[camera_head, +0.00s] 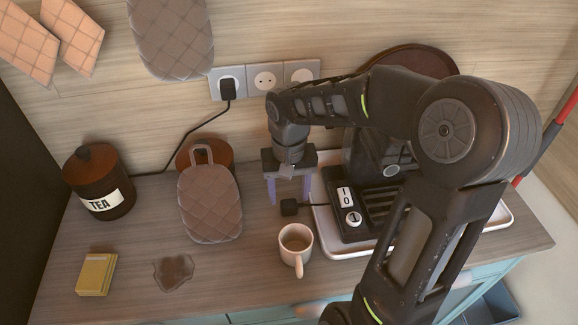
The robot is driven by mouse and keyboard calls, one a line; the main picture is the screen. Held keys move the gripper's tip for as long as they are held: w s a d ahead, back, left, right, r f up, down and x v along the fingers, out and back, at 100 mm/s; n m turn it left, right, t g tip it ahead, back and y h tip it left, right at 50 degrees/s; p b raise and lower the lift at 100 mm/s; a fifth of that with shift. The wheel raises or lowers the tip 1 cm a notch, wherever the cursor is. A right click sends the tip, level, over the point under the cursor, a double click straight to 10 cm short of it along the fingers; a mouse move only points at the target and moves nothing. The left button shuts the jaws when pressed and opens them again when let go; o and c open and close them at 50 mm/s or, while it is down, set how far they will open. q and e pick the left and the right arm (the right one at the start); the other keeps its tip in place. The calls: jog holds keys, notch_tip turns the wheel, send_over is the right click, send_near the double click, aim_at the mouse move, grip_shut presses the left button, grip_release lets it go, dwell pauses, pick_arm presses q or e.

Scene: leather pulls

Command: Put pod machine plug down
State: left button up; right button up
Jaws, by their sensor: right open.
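The pod machine plug (289,207) is a small black block on the wooden counter, just left of the machine's white tray. A short black cord runs from it to the black pod machine (346,215). My right gripper (288,193) points down just above and behind the plug. Its two purplish fingers are apart, with nothing held between them. Whether a finger touches the plug cannot be told. My right arm hides much of the machine. My left gripper is not in view.
A beige mug (296,246) stands just in front of the plug. A quilted mitt (211,205), tea canister (99,185), yellow block (96,274) and brown spill (173,272) are to the left. Another black plug (227,89) sits in the left wall socket; two sockets are empty.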

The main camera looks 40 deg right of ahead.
aim_at(289, 203)
notch_tip(289, 203, up, 9)
dwell(1.1)
